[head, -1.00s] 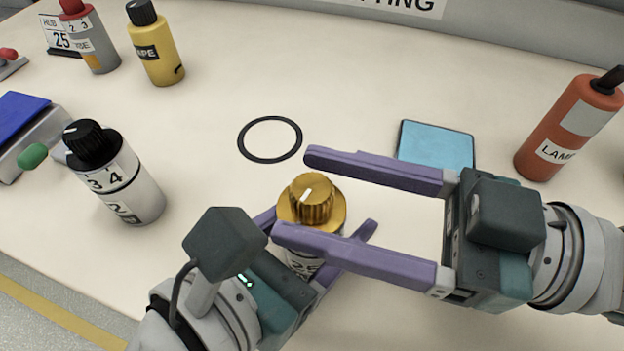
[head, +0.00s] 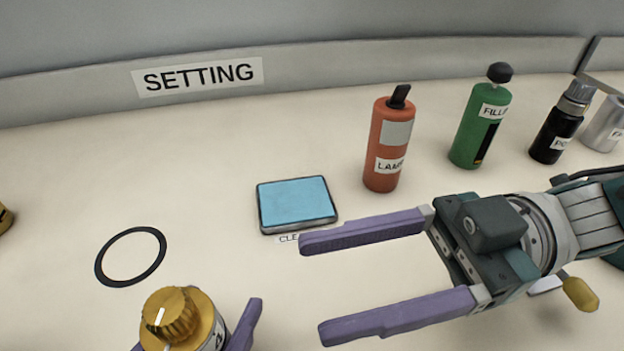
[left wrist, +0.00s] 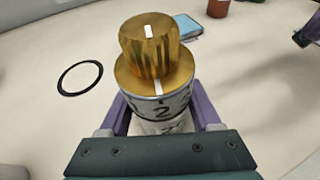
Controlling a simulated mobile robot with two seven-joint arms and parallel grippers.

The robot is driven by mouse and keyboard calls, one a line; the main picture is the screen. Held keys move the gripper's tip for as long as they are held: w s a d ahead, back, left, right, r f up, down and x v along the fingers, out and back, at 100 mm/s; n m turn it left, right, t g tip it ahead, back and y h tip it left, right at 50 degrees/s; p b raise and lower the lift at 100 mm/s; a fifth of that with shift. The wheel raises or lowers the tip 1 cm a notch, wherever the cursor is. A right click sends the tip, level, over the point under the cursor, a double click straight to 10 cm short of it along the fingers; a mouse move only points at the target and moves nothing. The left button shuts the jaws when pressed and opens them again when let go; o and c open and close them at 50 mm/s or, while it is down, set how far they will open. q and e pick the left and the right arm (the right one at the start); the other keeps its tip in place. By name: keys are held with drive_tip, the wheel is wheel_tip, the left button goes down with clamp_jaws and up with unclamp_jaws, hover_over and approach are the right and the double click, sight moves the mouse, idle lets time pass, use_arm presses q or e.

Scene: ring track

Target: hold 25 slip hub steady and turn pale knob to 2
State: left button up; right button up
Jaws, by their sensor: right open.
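The hub with a gold ribbed knob (head: 172,314) is at the lower left of the head view, its lower part cut off. In the left wrist view its knob (left wrist: 150,48) has a white pointer mark, and the skirt's white line stands above the numeral 2 on the white band (left wrist: 162,112). My left gripper (head: 196,326) has its fingers on both sides of the hub's body, below the knob, and is shut on it. My right gripper (head: 372,275) is open and empty, to the right of the hub and apart from it.
A black ring outline (head: 131,257) lies on the table beyond the hub. A blue-topped pad (head: 297,203), an orange bottle (head: 387,150), a green bottle (head: 481,125) and a black bottle (head: 556,135) stand farther back. A SETTING sign (head: 198,77) is on the back wall.

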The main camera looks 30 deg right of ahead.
use_arm(q)
drive_tip(key=o, duration=0.5)
drive_tip(key=shift+a, duration=0.1)
